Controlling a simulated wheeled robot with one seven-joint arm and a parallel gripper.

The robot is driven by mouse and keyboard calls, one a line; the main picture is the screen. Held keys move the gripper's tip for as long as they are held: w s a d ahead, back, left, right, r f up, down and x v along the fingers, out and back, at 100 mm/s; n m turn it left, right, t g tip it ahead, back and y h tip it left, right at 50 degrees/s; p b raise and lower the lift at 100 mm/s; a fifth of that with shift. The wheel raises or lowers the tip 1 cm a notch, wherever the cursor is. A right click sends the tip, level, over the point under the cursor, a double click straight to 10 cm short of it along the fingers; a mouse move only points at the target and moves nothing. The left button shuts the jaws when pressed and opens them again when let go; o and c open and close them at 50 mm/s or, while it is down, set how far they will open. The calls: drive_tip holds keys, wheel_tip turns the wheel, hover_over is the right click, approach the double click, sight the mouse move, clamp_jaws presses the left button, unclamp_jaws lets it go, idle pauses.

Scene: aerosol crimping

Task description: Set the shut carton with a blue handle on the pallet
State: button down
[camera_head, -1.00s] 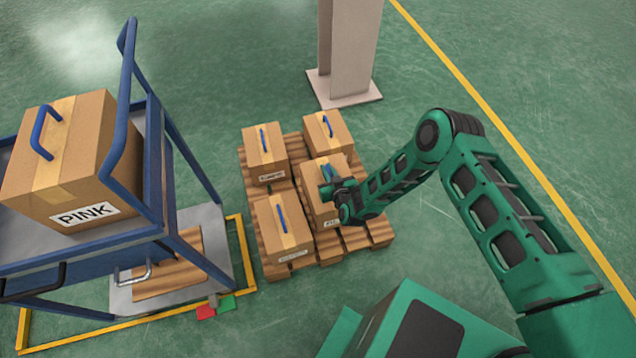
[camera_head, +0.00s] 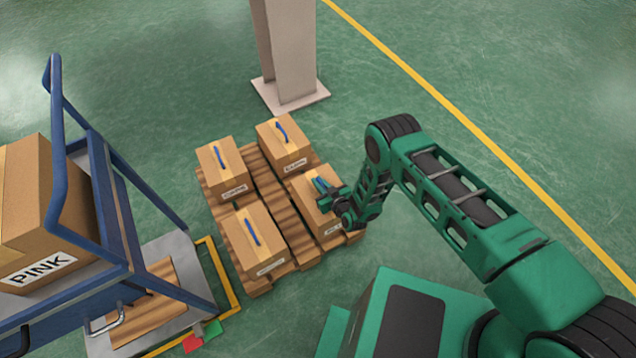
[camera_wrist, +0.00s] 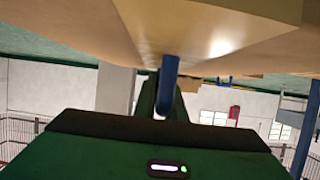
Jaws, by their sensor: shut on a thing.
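My gripper (camera_head: 324,188) is shut on the blue handle (camera_wrist: 168,75) of a shut brown carton (camera_head: 318,208). The handle also shows in the head view (camera_head: 320,184), partly covered by the gripper. The carton is at the front right corner of the wooden pallet (camera_head: 276,222), upright; whether its base touches the boards is hard to tell. In the wrist view the carton's tan face (camera_wrist: 215,28) fills the top. Its label is partly hidden by my arm.
Three other blue-handled cartons stand on the pallet: back left (camera_head: 222,168), back right (camera_head: 284,145) and front left (camera_head: 252,240). A blue trolley (camera_head: 110,215) with a PINK carton (camera_head: 30,220) stands left. A beige pillar (camera_head: 288,60) rises behind the pallet.

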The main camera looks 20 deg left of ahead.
drive_tip(key=shift+w+f, duration=0.1)
drive_tip(key=shift+f, duration=1.7)
drive_tip(key=c, duration=1.8)
unclamp_jaws()
drive_tip(key=shift+f, duration=0.15)
drive_tip(key=v, duration=1.2)
drive_tip(key=shift+d, duration=0.1)
